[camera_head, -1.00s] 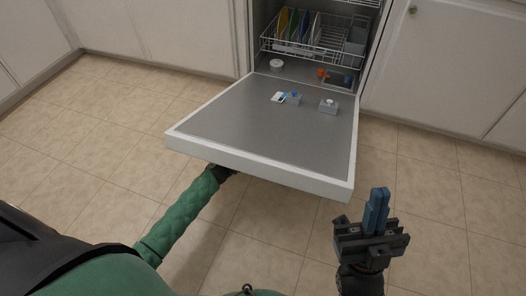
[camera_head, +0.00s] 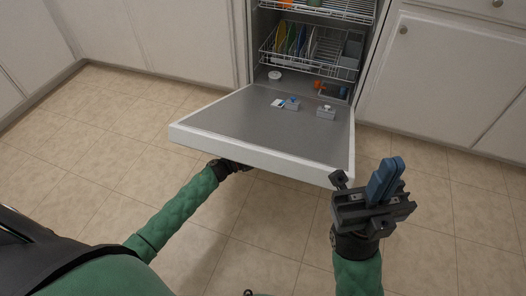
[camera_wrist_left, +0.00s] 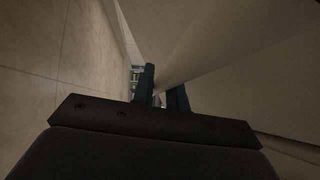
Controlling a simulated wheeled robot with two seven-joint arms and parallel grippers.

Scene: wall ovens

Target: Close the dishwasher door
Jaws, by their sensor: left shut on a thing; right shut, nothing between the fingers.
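The dishwasher door (camera_head: 262,125) is partly open and slopes down toward me, its inner face up. Its white front edge (camera_head: 250,155) is nearest me. My left gripper (camera_head: 238,164) is under the left part of that edge, its fingertips hidden by the door in the head view. In the left wrist view its dark fingers (camera_wrist_left: 163,88) are close together against a pale surface, which looks like the door's underside. My right gripper (camera_head: 386,178) is shut and empty, with blue fingers pointing up, beside the door's right front corner.
The dishwasher's lower rack (camera_head: 312,50) holds coloured plates, with an upper rack (camera_head: 335,8) above. White cabinets (camera_head: 445,75) stand on both sides. The tiled floor (camera_head: 110,130) is clear around the door.

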